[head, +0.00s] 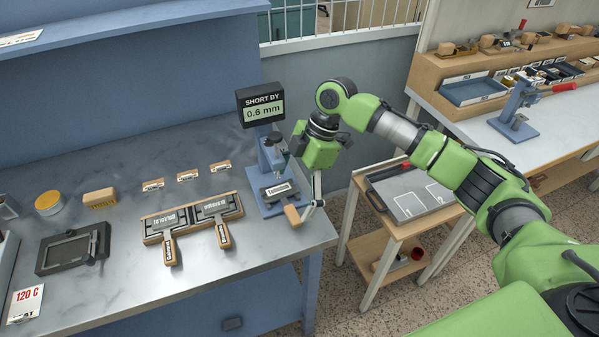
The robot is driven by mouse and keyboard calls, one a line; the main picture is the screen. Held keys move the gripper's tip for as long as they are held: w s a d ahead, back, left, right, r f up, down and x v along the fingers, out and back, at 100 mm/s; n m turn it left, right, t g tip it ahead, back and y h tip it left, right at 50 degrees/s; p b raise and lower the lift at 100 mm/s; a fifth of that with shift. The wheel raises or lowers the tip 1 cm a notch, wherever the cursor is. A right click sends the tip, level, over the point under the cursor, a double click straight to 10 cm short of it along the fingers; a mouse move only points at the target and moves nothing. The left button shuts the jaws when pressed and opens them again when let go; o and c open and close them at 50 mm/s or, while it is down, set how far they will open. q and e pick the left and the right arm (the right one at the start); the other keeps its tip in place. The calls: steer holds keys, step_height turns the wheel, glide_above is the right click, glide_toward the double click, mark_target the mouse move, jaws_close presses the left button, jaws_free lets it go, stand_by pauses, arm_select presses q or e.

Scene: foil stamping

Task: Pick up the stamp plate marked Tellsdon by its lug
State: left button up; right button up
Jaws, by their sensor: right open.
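A stamp plate (280,189) with small dark lettering lies in the blue stand (268,170) near the right end of the bench; the lettering looks like Tellsdon but is too small to read surely. A wooden lug or handle (292,215) sticks out from it toward the bench front. My right gripper (304,203) is open, pointing down just over and beside this wooden part; one finger shows clearly on its right, and I cannot tell whether it touches. Two other plates, left (168,222) and right (217,207), lie in a wooden rack with handles forward. My left gripper is out of view.
A display (262,107) above the stand reads SHORT BY 0.6 mm. A dark frame (72,252), a brush (99,198), a yellow-lidded tin (48,203) and a 120 C card (25,302) are on the left. A wooden cart (400,225) stands right of the bench.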

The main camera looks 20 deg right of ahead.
steer(key=shift+x, duration=0.9)
steer(key=shift+c, duration=0.4)
